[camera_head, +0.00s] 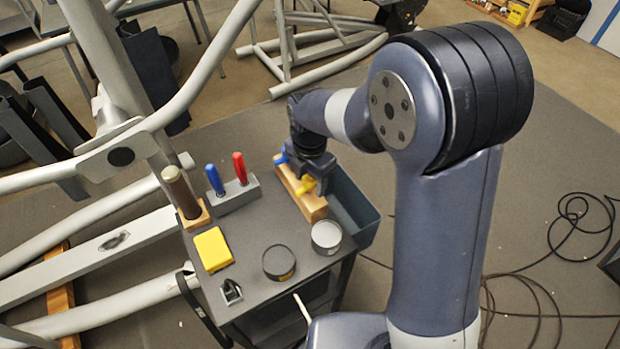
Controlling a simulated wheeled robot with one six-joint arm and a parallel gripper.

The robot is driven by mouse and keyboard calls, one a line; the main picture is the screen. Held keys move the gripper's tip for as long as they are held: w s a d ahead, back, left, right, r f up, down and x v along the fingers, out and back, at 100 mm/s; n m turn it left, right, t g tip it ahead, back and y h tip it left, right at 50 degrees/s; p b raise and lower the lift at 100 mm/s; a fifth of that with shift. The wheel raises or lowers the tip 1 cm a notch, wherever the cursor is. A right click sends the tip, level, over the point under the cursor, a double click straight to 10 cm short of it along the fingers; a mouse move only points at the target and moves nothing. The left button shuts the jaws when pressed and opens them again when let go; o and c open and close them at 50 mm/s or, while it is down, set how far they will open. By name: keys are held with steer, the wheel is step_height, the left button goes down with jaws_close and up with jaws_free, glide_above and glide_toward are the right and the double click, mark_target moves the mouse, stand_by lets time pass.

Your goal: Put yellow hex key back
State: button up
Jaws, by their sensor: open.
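The yellow hex key (306,185) is at the wooden block (313,208) on the far right side of the grey cart top. Its handle shows just below my gripper (303,174). I cannot tell whether it is seated in the block or only resting against it. My gripper is open, right over the block and close around or beside the yellow handle. Its fingertips are small and partly hidden, so contact is unclear. A blue handle (280,158) shows at the block's far end, left of my gripper.
A grey holder (241,196) bears blue and red screwdrivers. A brown-handled tool (181,192) stands in a wooden base. A yellow pad (213,249), two round tins (279,262) and a small metal part (231,292) lie nearer. A bin (352,208) hangs right. White machine frames stand left.

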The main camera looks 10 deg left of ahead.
step_height(320, 180, up, 10)
steer(key=shift+r, duration=0.25)
steer(key=shift+f, duration=0.1)
step_height(320, 180, down, 10)
steer(key=shift+f, duration=0.25)
steer(key=shift+r+p, duration=0.5)
steer(key=shift+r, duration=0.15)
steer(key=shift+f, duration=0.1)
